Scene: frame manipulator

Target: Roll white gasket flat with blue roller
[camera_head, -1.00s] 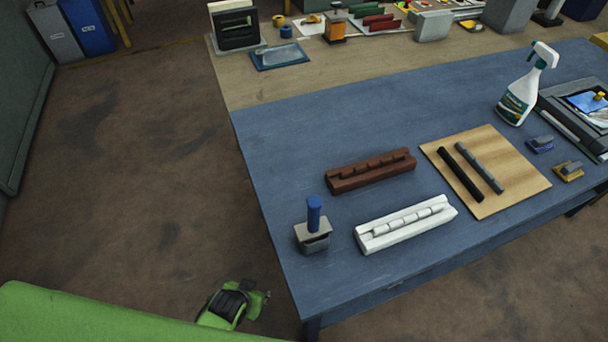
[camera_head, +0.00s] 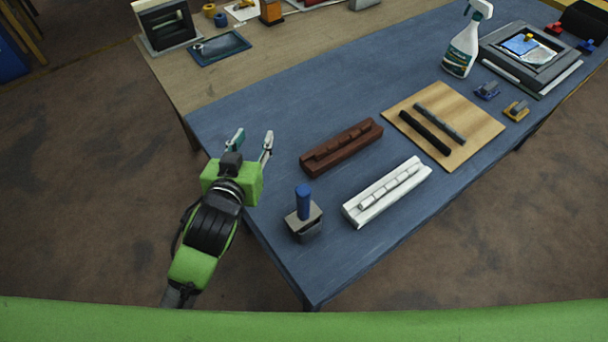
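The blue roller (camera_head: 303,203) stands upright by its blue handle, with a grey block-like lower part, near the left front edge of the blue table. The white gasket piece (camera_head: 388,192) lies to its right, a long white block with a segmented strip along its top. A similar brown piece (camera_head: 341,147) lies behind it. My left gripper (camera_head: 252,142) is open and empty, its fingers apart over the table's left edge, behind and left of the roller. My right gripper is out of view.
A wooden board (camera_head: 467,143) with a black and a grey rod lies to the right. A spray bottle (camera_head: 462,50) stands behind it. The table's back left area is clear.

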